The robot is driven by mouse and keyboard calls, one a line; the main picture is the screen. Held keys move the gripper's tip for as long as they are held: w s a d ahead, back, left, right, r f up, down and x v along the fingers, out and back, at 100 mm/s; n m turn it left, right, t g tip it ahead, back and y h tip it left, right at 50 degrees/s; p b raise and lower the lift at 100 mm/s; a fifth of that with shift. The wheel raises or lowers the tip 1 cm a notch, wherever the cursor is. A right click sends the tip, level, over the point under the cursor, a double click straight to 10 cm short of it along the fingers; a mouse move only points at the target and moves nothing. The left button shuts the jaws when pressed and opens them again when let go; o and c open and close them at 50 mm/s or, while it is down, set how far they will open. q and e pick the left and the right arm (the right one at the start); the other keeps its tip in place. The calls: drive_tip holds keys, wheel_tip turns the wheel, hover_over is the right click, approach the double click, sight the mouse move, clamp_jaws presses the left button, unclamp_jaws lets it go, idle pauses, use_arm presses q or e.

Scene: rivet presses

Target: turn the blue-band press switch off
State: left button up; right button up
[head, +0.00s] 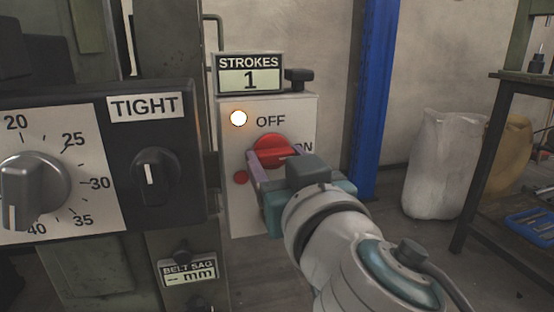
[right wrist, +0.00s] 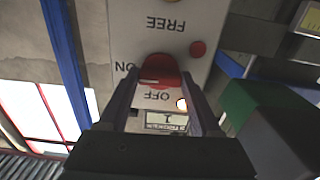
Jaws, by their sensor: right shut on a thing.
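The switch is a red rotary knob (head: 272,148) on a pale box (head: 236,206), with OFF printed above it and ON at its right. Its white mark points right, toward ON. The right wrist view shows the same knob (right wrist: 161,70) upside down, with FREE also on the plate. My right gripper (head: 272,166) is shut on the knob, one finger at each side. A lamp (head: 238,118) on the box glows. No blue band shows on the box itself. My left gripper is out of view.
A STROKES display (head: 249,76) reading 1 sits on top of the box. A black panel (head: 190,120) with a TIGHT knob (head: 156,175) and a dial (head: 34,183) stands close at left. A blue post (head: 375,100), white sack (head: 440,165) and bench (head: 510,85) are at right.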

drive_tip(key=n, duration=0.8)
drive_tip(key=shift+n, duration=0.3)
drive_tip(key=n, duration=0.4)
drive_tip(key=shift+n, duration=0.3)
drive_tip(key=n, duration=0.4)
drive_tip(key=shift+n, duration=0.4)
drive_tip(key=o, duration=1.4)
